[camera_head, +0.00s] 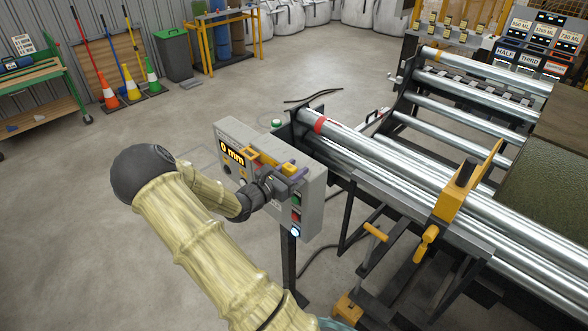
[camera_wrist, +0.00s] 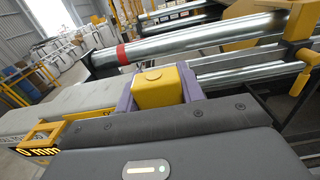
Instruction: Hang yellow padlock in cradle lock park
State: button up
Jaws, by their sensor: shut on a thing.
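The yellow padlock (camera_head: 289,168) is held at the top of the grey control box in the head view. In the wrist view the padlock (camera_wrist: 156,87) sits between the two purple fingers of my gripper (camera_wrist: 157,95). My gripper (camera_head: 293,175) is shut on the padlock body. The padlock's shackle is not clearly visible. A yellow open bracket (camera_head: 262,158) is on the control box, left of the padlock; it also shows at the lower left of the wrist view (camera_wrist: 38,134). I cannot tell whether this is the cradle lock park or whether the padlock touches it.
The control box (camera_head: 310,205) has a "0 mm" display and coloured buttons. Long steel rollers (camera_head: 400,165) with a red band run close by on the right. A yellow machine arm (camera_head: 465,185) crosses them. Open floor (camera_head: 90,220) lies left of the box.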

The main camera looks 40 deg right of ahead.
jog(key=shift+f+b, duration=0.35)
jog(key=shift+f, duration=0.2)
jog(key=o, duration=1.1)
jog(key=s+a+b, duration=0.1)
jog(key=a+b, duration=0.2)
jog(key=a, duration=1.4)
jog(key=shift+s+a+b, duration=0.15)
jog(key=shift+a+b, duration=0.05)
jog(key=shift+b, duration=0.2)
